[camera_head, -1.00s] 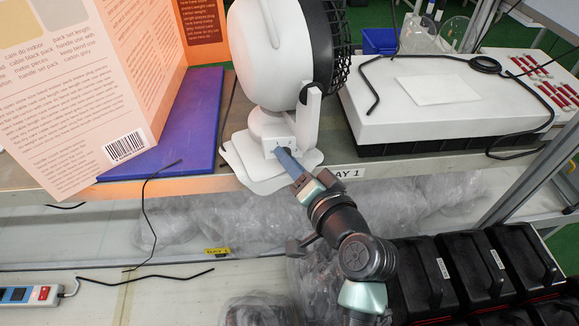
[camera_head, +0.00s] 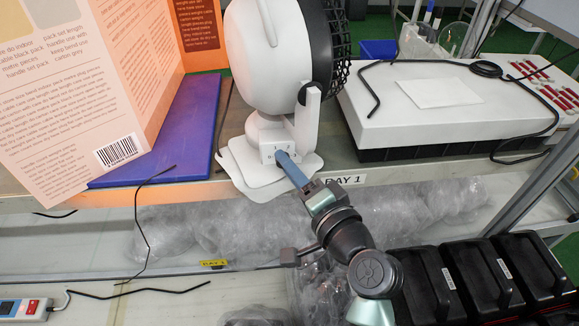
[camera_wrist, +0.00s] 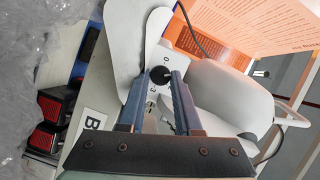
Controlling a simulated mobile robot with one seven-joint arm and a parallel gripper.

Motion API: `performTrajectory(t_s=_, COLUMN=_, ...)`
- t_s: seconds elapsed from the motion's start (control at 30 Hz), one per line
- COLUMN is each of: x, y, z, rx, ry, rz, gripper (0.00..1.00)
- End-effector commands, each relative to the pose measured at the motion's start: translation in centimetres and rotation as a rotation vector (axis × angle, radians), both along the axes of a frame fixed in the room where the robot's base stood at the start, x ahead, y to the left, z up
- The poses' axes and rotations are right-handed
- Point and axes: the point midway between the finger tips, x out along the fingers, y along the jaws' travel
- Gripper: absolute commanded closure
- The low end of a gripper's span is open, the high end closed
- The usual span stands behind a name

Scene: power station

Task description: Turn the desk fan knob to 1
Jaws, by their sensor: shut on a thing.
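The white desk fan (camera_head: 265,60) with a black grille stands on the shelf; it also shows in the wrist view (camera_wrist: 215,90). Its small black knob (camera_wrist: 160,75) is on the front of the base, with the marks 0 and 3 readable beside it. My gripper (camera_head: 281,155) reaches the fan base from the front right. In the wrist view my gripper (camera_wrist: 162,79) has its two blue-grey fingers on either side of the knob, shut on it. In the head view the fingers hide the knob. The pointer's exact setting is too small to tell.
A white case (camera_head: 450,115) with black cables is on the right. Black cases (camera_head: 470,275) stand below right. Clear plastic wrap (camera_head: 230,225) fills the lower shelf.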

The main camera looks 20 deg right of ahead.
Motion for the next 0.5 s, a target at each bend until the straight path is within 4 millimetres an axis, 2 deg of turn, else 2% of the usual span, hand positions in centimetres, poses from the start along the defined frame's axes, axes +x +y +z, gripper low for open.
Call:
performTrajectory(t_s=0.1, x=0.01, y=0.02, z=0.03, rx=-0.001, ry=-0.001, rz=0.0, gripper=1.0)
performTrajectory(t_s=0.13, x=0.01, y=0.02, z=0.03, rx=-0.001, ry=-0.001, rz=0.0, gripper=0.64)
performTrajectory(t_s=0.27, x=0.01, y=0.01, z=0.01, rx=-0.001, ry=0.0, rz=0.0, gripper=0.4)
performTrajectory(t_s=0.3, x=0.01, y=0.01, z=-0.04, rx=-0.001, ry=0.001, rz=0.0, gripper=0.38)
performTrajectory(t_s=0.5, x=-0.03, y=-0.04, z=-0.27, rx=-0.001, ry=0.006, rz=-0.001, gripper=0.38)
